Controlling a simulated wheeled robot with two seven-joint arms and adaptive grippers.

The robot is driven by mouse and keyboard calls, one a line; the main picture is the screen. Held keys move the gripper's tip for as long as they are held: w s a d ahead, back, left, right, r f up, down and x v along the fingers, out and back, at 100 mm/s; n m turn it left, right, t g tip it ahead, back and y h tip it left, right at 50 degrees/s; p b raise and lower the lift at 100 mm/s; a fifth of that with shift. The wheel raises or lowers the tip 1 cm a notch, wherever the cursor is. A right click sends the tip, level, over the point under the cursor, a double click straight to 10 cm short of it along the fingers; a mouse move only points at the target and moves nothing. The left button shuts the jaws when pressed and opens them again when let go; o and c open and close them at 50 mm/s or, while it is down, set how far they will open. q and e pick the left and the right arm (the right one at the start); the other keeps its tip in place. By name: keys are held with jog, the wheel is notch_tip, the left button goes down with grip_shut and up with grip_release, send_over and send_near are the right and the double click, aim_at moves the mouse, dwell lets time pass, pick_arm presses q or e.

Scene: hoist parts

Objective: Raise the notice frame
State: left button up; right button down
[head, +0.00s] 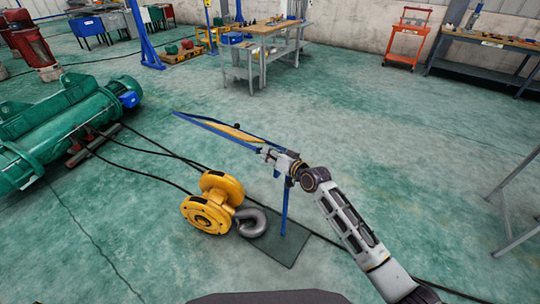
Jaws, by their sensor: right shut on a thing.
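The notice frame (210,124) is a thin blue frame seen nearly edge-on, with a yellow-orange panel (235,132) in it. It lies tilted at the top of a blue post (284,210) on a dark flat base plate (288,248). My right gripper (267,153) is shut on the near right end of the frame, close above the post. The wrist hides part of the join between frame and post. My left gripper is not in view.
A yellow hoist block (212,204) with a grey hook (251,222) lies just left of the base plate. Black cables (155,150) run from it to a green hoist drum (50,130). A workbench (262,40) stands behind. The floor to the right is mostly clear.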

jog(key=shift+w+d+r, duration=0.25)
jog(key=shift+r, duration=0.2)
jog(key=c, duration=1.6)
grip_release()
jog(key=o, duration=0.4)
jog(key=shift+f, duration=0.15)
jog(key=shift+o, duration=0.2)
jog(key=shift+s, duration=0.15)
jog(key=shift+s, duration=0.1)
jog(key=v, duration=1.1)
jog(key=shift+s+d, duration=0.2)
